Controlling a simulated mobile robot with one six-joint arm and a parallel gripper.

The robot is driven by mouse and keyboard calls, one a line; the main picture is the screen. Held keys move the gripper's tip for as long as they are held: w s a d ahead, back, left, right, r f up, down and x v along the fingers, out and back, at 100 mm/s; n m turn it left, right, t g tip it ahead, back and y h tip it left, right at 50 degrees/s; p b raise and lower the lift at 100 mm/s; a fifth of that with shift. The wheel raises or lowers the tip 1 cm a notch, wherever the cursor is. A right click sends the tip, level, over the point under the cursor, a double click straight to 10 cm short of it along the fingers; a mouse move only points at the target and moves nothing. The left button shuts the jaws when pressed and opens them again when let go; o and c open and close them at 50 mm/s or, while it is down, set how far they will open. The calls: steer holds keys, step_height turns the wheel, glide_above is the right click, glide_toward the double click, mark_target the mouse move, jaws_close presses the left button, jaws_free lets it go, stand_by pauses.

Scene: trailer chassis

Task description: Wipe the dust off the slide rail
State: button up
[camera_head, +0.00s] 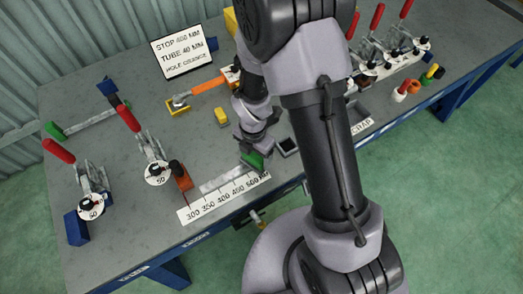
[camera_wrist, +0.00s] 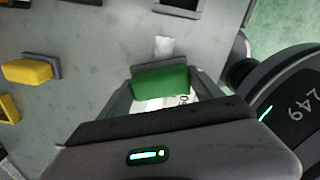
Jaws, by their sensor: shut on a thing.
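The slide rail appears to be the pale metal strip (camera_head: 218,182) behind the number scale (camera_head: 225,197) near the bench's front edge. My gripper (camera_head: 256,156) is low over the rail's right end. It is shut on a green block (camera_head: 252,161), which also shows between the fingers in the wrist view (camera_wrist: 160,82). Part of the scale shows just below the block in the wrist view. A small pale patch (camera_wrist: 164,46) lies beyond the block; I cannot tell whether it is dust. My arm and gripper hide the rail's right end, and I cannot tell whether the block touches it.
Toggle clamps with red handles stand left (camera_head: 92,185) and at the back right. A brown block (camera_head: 180,176) stands near the rail's left end. A yellow block (camera_head: 221,117) and a dark square tray (camera_head: 287,147) are close by. A sign (camera_head: 184,51) stands behind.

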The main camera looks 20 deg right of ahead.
steer(key=shift+s+a+r, duration=0.1)
steer(key=shift+s+a, duration=0.15)
steer(key=shift+a, duration=0.65)
steer(key=shift+s+a+f, duration=0.1)
steer(key=shift+s+a, duration=0.15)
steer(key=shift+a, duration=0.65)
steer(key=shift+s+a+r, duration=0.1)
steer(key=shift+s+a, duration=0.15)
steer(key=shift+a, duration=0.65)
step_height(320, 180, up, 6)
steer(key=p, duration=0.5)
step_height(320, 180, up, 3)
steer(key=shift+r+p, duration=0.1)
steer(key=shift+p, duration=1.15)
